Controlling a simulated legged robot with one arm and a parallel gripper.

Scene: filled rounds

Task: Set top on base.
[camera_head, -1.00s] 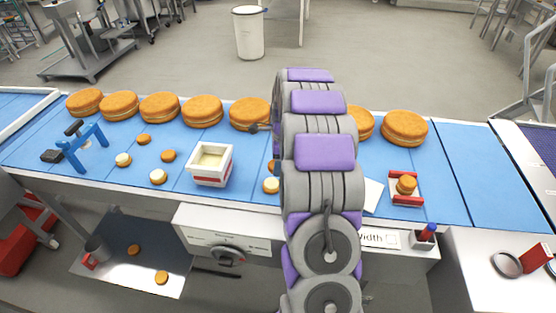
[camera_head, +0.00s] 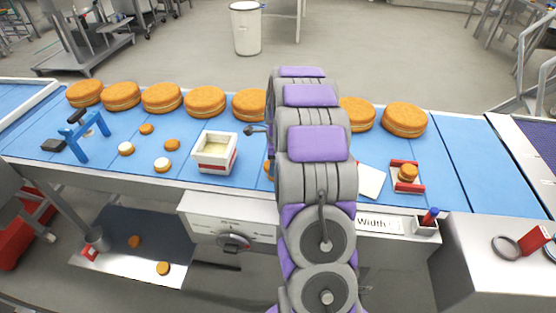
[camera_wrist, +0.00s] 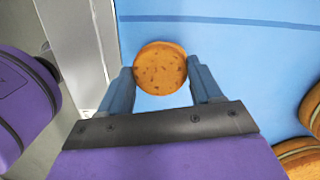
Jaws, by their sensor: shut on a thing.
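In the wrist view my gripper (camera_wrist: 163,85) has its two blue fingers on either side of a small round orange-brown top (camera_wrist: 160,67) and is shut on it. Below the top, between the fingers, is a pale patch; I cannot tell whether it is a cream-covered base. In the head view my arm hides the gripper; a sliver of an orange-brown round (camera_head: 268,171) shows at the arm's left edge. Two small cream-topped bases (camera_head: 126,149) (camera_head: 162,165) and two plain small rounds (camera_head: 146,129) (camera_head: 172,145) lie on the belt at left.
A white cream tub (camera_head: 214,167) stands left of my arm. A row of large rounds (camera_head: 204,101) lines the belt's far side. A red-sided holder (camera_head: 407,186) with a small round is at right, near a white card (camera_head: 370,181). A blue stand (camera_head: 91,136) is at left.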

